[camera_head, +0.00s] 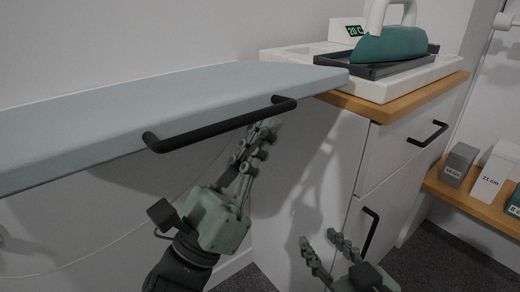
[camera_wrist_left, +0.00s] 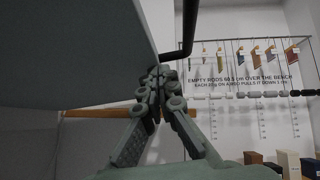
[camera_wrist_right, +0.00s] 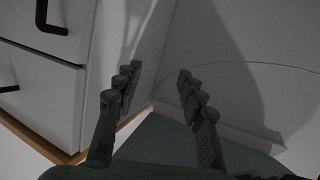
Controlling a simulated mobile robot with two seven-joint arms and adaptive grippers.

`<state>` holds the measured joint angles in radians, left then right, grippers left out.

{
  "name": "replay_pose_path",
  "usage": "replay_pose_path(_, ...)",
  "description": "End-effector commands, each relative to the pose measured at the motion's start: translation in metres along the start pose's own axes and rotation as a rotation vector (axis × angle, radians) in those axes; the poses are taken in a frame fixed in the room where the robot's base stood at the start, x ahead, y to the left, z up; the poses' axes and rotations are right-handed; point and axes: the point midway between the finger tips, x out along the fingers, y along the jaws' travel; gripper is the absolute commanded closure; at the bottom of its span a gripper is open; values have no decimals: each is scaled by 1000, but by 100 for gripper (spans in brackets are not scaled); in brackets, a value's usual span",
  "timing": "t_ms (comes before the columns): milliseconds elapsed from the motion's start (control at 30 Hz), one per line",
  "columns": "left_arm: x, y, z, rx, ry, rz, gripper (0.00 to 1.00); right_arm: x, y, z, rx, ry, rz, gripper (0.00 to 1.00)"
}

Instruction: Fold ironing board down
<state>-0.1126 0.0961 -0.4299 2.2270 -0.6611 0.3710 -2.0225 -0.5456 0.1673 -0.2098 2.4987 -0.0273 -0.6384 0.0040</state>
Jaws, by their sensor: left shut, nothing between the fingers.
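The grey ironing board (camera_head: 170,95) stands out level from the wall, with a black bar handle (camera_head: 215,128) along its front edge. In the left wrist view its underside (camera_wrist_left: 60,50) fills the upper left, and the handle (camera_wrist_left: 188,30) hangs at upper centre. My left gripper (camera_head: 266,128) is shut and empty, its fingertips just under the right part of the handle. The fingertips (camera_wrist_left: 161,76) are close to the board edge; I cannot tell whether they touch it. My right gripper (camera_head: 319,242) is open and empty, low in front of the white cabinet.
A low wooden shelf (camera_head: 470,203) with labelled boxes stands at right. Rods with weights (camera_wrist_left: 260,92) hang on the wall in the left wrist view.

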Motion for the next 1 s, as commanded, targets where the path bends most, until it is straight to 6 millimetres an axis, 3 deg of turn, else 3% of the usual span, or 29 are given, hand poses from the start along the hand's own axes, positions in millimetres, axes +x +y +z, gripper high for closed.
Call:
replay_pose_path(267,15,-4,17,-37,-5,36,100,-22,37,69,-26,-353,77,60)
replay_pose_path(600,29,-6,31,-80,-7,77,100,-83,79,138,-25,-765,178,60)
replay_pose_path(800,34,-6,36,-97,-6,96,100,-121,94,161,-12,-951,225,60)
replay_pose_path(1000,35,-6,37,-104,-6,101,100,-135,99,168,-6,-1012,241,60)
